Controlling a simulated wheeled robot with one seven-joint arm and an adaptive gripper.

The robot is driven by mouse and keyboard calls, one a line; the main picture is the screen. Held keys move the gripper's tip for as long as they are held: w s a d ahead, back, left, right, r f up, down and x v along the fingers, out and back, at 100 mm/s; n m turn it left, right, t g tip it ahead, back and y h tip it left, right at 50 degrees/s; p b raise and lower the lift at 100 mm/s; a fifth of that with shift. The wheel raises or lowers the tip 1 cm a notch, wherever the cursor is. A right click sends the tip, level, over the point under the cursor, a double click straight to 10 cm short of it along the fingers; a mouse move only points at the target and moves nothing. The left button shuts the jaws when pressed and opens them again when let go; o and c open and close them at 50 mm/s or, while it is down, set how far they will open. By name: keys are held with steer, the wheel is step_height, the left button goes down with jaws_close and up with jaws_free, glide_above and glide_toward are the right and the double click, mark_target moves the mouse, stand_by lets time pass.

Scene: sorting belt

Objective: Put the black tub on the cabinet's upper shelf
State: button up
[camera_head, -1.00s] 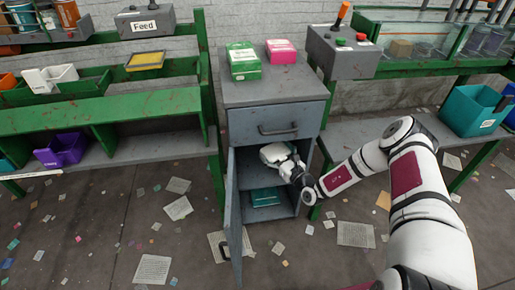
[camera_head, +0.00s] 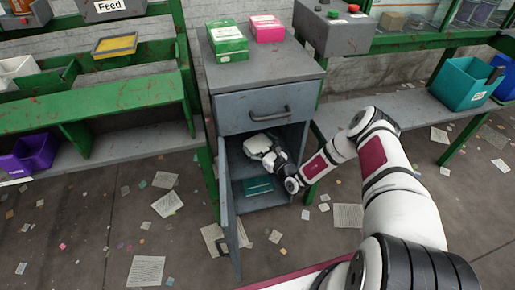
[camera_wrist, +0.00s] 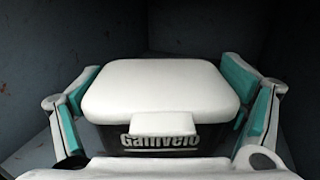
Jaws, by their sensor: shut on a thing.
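The black tub has a white lid (camera_wrist: 160,85) and a partly covered label in the wrist view. My gripper (camera_wrist: 160,95) has its teal-padded fingers on both sides of the tub, shut on it. In the head view my gripper (camera_head: 272,157) reaches into the upper part of the open grey cabinet (camera_head: 262,116), below its drawer. The tub appears upright inside the cabinet. Whether its base touches the upper shelf is hidden.
The cabinet door (camera_head: 230,215) stands open to the left. A teal thing (camera_head: 258,187) lies lower in the cabinet. Green (camera_head: 228,40) and pink (camera_head: 266,28) boxes stand on top. Green-framed benches flank the cabinet. Papers litter the floor.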

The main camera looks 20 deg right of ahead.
steer(key=shift+f, duration=0.85)
steer(key=shift+f+b, duration=0.2)
steer(key=shift+b, duration=0.15)
steer(key=o, duration=0.7)
steer(key=shift+o, duration=0.2)
steer(key=shift+r, duration=0.25)
steer(key=p+v, duration=0.3)
steer(key=v, duration=0.9)
